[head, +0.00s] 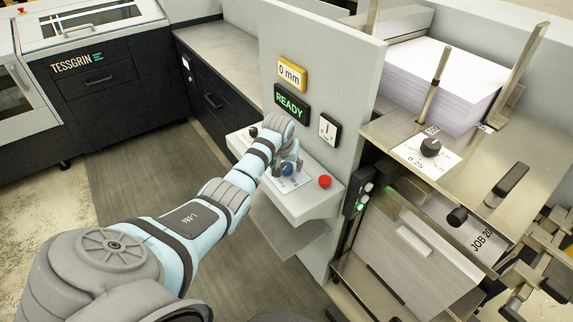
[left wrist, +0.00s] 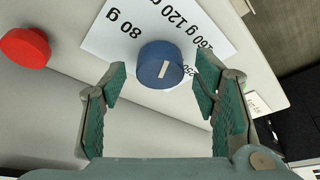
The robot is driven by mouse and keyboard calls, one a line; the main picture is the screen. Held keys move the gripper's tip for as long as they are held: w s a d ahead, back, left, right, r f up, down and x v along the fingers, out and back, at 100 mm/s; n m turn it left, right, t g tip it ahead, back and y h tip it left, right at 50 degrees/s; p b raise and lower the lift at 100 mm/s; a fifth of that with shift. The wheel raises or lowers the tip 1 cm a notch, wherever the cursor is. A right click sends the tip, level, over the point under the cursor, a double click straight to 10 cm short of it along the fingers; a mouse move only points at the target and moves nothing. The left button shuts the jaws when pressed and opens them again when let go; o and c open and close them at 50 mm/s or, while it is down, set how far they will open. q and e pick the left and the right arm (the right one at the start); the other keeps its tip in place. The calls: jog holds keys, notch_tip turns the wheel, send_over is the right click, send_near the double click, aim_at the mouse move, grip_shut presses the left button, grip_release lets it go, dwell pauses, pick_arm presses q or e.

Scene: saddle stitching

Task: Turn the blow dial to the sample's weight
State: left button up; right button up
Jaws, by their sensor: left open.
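The blow dial is a blue round knob (head: 287,168) with a white pointer line, on a white scale card (left wrist: 110,35) on the sloped console. It also shows in the left wrist view (left wrist: 160,68). The card reads 80 g, 120 g and higher weights; part is hidden by the dial and a finger. The pointer line slants in the wrist view; I cannot tell which mark it is on. My left gripper (head: 286,158) is over the console. In the wrist view its open fingers (left wrist: 165,92) stand on either side of the dial, with gaps visible. My right gripper is not in view.
A red button (head: 325,181) sits beside the dial. A black knob (head: 253,132) is at the console's other end. Above are a "0 mm" display (head: 291,74), a green READY display (head: 291,100) and a gauge (head: 329,129). A paper stack (head: 440,75) and another dial (head: 430,147) are right.

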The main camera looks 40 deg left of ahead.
pick_arm(q)
jog(key=shift+s, duration=0.15)
jog(key=shift+c, duration=0.5)
jog(key=c, duration=1.1)
jog(key=shift+o, duration=0.2)
